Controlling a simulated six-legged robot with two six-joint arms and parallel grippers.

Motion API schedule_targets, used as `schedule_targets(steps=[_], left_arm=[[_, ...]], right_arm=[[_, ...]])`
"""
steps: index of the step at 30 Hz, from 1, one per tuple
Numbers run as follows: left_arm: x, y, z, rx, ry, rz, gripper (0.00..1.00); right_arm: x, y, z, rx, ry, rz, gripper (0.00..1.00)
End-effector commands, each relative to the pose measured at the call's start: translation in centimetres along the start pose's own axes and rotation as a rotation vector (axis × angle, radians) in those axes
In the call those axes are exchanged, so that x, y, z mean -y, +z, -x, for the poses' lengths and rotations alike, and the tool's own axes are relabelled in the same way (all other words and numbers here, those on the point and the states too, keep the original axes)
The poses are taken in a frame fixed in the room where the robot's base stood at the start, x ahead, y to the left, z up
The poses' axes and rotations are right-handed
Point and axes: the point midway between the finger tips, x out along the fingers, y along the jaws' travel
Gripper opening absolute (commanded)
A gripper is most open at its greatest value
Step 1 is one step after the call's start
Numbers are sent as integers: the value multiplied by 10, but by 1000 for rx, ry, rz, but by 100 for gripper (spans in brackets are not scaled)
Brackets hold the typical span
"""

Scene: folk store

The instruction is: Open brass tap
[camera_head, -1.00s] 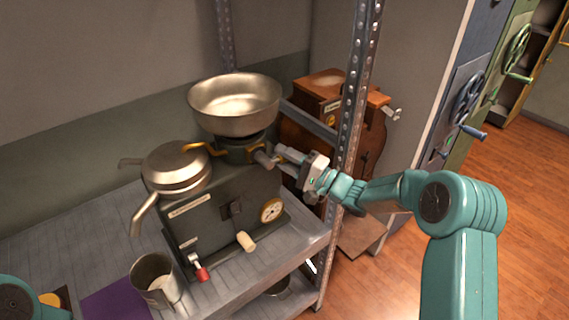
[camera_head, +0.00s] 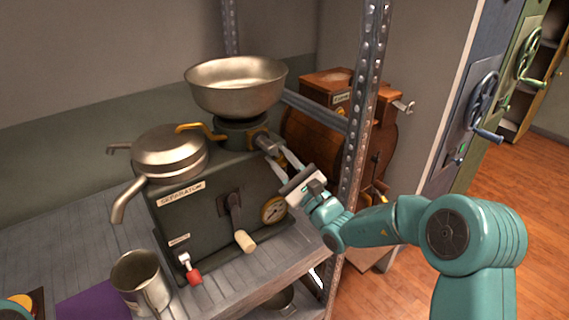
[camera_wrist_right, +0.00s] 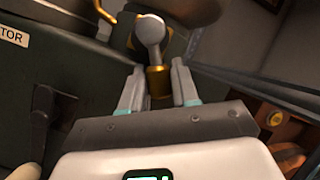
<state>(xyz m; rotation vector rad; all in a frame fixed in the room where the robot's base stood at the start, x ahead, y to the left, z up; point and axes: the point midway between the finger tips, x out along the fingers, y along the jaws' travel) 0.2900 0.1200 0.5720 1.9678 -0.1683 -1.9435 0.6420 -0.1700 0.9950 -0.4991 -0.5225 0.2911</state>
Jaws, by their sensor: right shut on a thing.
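The separator (camera_head: 190,215) is a dark green machine on the metal shelf. A steel bowl (camera_head: 235,88) sits on its top. The tap is a grey, round-headed stem with a brass end, on the neck under the bowl at the right. In the right wrist view the grey stem (camera_wrist_right: 150,32) points toward me and its brass end (camera_wrist_right: 158,82) lies between the two fingers. My right gripper (camera_head: 282,164) is at the tap, shut on it; the fingers partly hide the brass end in the head view. My left gripper is out of view.
A perforated steel post (camera_head: 362,120) stands close to the right of my gripper. Behind it is a wooden machine (camera_head: 330,90). A crank (camera_head: 236,225), a red-tipped lever (camera_head: 190,270) and a metal jug (camera_head: 140,280) are at the front.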

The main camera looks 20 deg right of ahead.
Motion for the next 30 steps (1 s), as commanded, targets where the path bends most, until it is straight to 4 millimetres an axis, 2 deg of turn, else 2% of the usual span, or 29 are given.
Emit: schedule_targets(steps=[10, 28, 29, 30], left_arm=[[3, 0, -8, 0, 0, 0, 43], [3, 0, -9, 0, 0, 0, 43], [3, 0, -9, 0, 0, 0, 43], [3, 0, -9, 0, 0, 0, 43]], right_arm=[[-8, 0, 1, -26, -56, -139, 0], [-10, 1, 1, -32, -67, -171, 0], [-10, 1, 1, -32, -67, -171, 39], [-10, 1, 1, -31, -67, -170, 51]])
